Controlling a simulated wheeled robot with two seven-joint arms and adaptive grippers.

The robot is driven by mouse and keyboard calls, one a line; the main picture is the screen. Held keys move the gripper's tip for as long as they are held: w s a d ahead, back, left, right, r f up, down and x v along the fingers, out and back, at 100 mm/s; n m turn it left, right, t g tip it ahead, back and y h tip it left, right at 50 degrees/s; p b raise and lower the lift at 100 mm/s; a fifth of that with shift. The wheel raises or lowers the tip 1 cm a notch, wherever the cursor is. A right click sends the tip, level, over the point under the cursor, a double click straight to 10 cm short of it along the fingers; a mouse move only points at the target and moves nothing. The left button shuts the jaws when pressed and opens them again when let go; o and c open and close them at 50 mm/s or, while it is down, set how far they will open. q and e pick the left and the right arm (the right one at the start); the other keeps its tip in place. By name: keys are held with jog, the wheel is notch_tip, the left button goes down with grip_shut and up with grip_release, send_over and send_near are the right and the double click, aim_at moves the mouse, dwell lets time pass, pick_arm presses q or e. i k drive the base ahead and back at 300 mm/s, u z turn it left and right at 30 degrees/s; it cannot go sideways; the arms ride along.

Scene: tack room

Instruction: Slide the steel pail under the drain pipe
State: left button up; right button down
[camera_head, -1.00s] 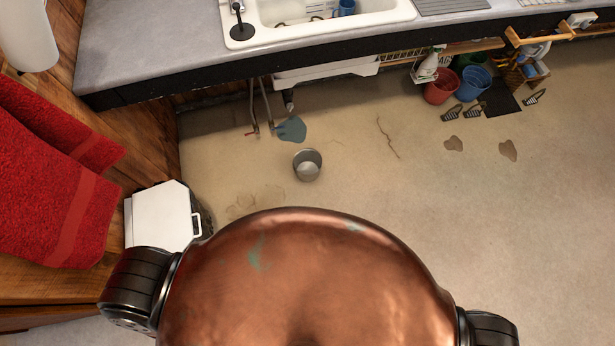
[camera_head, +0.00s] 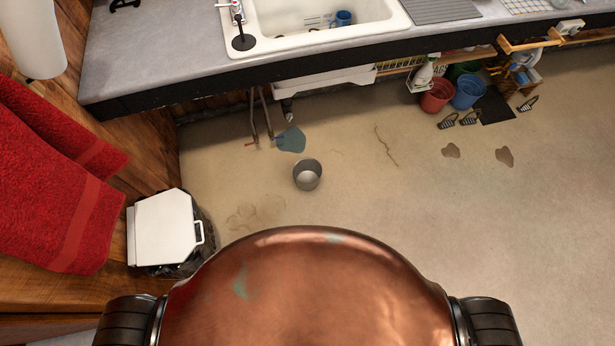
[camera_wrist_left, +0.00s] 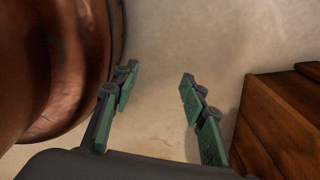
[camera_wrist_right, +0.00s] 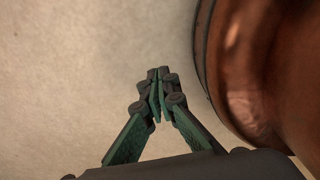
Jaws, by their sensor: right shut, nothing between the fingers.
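The steel pail (camera_head: 307,174) stands upright on the floor ahead of me and looks empty. The drain pipe (camera_head: 287,108) comes down under the sink, behind the pail and a little to its left. A blue-grey puddle (camera_head: 291,140) lies on the floor between them, below the pipe. The pail stands apart from the pipe's end. My left gripper (camera_wrist_left: 157,84) is open and empty above the floor, beside my copper body. My right gripper (camera_wrist_right: 156,80) is shut with nothing in it, over bare floor. Neither gripper shows in the head view.
A white-lidded bin (camera_head: 165,228) stands at the left by a wooden cabinet with red towels (camera_head: 60,180). The counter (camera_head: 160,50) overhangs the pipe. Red (camera_head: 437,96) and blue (camera_head: 468,92) buckets stand back right. The floor around the pail is clear.

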aim_at(306, 171)
jog(key=z, duration=0.85)
jog(key=i, duration=1.65)
jog(key=u, duration=0.85)
